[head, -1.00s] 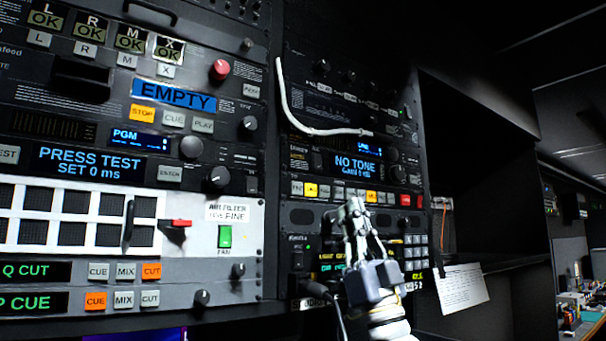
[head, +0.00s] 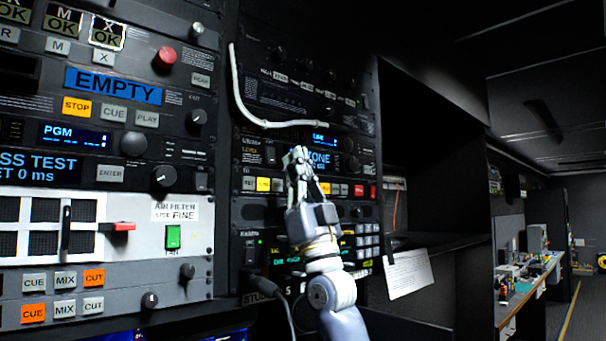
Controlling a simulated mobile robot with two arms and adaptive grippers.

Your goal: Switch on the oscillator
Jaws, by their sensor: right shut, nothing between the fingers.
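The unit with the blue display (head: 320,160) sits in the right rack; part of its text is hidden and "TONE" shows. I take it for the oscillator. A dark switch-like piece (head: 270,153) is left of the display. A row of small buttons runs below, with a yellow one (head: 263,184) and a red one (head: 371,191). My right gripper (head: 297,155) is shut and empty, pointing up in front of this unit and covering the display's left end. I cannot tell whether its tips touch the panel. My left gripper is not in view.
A white cable (head: 243,108) loops across the panel above the display. A paper sheet (head: 408,274) hangs at the right. A dark open shelf (head: 440,240) is right of the rack.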

